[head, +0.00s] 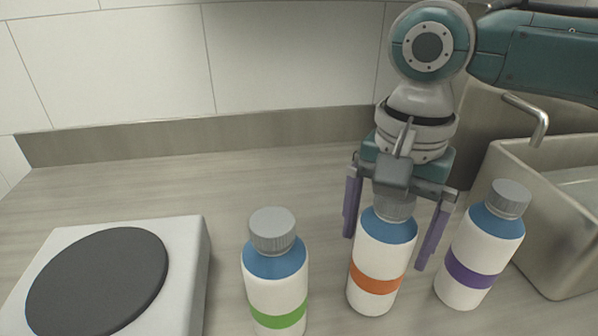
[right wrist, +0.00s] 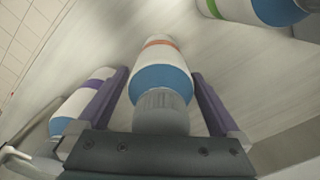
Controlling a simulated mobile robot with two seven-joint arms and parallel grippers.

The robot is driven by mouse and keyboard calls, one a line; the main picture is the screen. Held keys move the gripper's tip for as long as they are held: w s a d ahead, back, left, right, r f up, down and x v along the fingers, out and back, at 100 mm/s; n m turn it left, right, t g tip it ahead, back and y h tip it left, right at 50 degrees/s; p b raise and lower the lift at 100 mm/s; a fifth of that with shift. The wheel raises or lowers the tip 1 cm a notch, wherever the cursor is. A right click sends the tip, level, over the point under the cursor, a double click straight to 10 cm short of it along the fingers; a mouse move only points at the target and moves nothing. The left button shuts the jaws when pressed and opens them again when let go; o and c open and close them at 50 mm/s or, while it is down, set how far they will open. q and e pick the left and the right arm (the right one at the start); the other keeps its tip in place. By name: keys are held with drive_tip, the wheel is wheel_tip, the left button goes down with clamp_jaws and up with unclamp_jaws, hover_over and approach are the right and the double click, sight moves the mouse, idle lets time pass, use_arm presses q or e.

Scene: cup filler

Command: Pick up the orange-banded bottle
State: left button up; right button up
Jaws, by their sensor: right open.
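The orange-banded bottle (head: 379,259) stands upright on the counter, white with a blue shoulder and a grey cap. It also shows in the right wrist view (right wrist: 160,77), cap toward the camera. My right gripper (head: 388,250) is above it, pointing down and open. Its two purple fingers are on either side of the bottle's upper part, with a visible gap on each side in the right wrist view. The gripper's palm hides part of the cap in the head view. My left gripper is not in view.
A purple-banded bottle (head: 481,255) stands close to the right finger. A green-banded bottle (head: 275,276) stands to the left. A white plate unit with a dark disc (head: 97,281) is at far left. A metal basin (head: 555,240) is at right; the wall is behind.

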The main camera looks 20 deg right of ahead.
drive_tip(key=shift+r, duration=0.1)
clamp_jaws()
idle(0.7)
